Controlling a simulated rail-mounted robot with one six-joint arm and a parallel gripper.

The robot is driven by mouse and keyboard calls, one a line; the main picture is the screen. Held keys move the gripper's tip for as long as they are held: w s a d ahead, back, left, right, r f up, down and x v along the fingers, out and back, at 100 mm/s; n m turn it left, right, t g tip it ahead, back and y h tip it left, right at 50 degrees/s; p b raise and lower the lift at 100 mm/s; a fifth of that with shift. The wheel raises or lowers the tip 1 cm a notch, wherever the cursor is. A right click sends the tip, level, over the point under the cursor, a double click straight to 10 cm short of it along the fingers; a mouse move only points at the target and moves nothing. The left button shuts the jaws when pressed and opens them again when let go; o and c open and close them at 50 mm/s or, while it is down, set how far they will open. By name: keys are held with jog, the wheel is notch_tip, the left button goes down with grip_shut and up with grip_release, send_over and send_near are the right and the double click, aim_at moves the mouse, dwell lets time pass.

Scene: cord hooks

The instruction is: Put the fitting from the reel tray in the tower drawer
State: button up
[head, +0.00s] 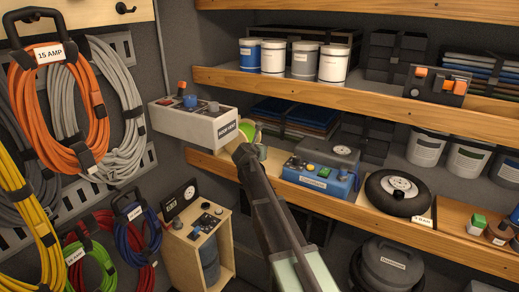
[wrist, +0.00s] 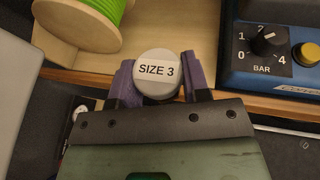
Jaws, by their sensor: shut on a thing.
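My gripper (wrist: 158,66) is shut on a grey round fitting (wrist: 157,78) with a white label reading "SIZE 3". Its purple-padded fingers sit on both sides of the fitting. In the head view my gripper (head: 248,148) is at the front of the middle shelf, beside a wooden reel with bright green cord (head: 236,131); the reel also shows in the wrist view (wrist: 92,22). A pale wooden surface (wrist: 185,35) lies behind the fitting; I cannot tell if it is the reel tray. I cannot identify the tower drawer for certain.
A grey box with knobs (head: 190,127) juts out left of my gripper. A wooden cabinet (head: 171,252) with a control panel stands below. A blue device with a BAR dial (head: 318,178) sits right of my gripper. Coiled cords (head: 62,128) hang on the left wall.

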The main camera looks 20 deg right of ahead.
jog(key=s+a, duration=0.5)
jog(key=a, duration=0.1)
jog(key=shift+s+a, duration=0.2)
jog(key=shift+a, duration=0.05)
jog(key=s+a, duration=0.5)
jog(key=a, duration=0.2)
jog(key=shift+s, duration=0.4)
jog(key=s+a, duration=0.5)
jog(key=a, duration=0.1)
jog(key=shift+s+a, duration=0.4)
jog(key=shift+r, duration=0.1)
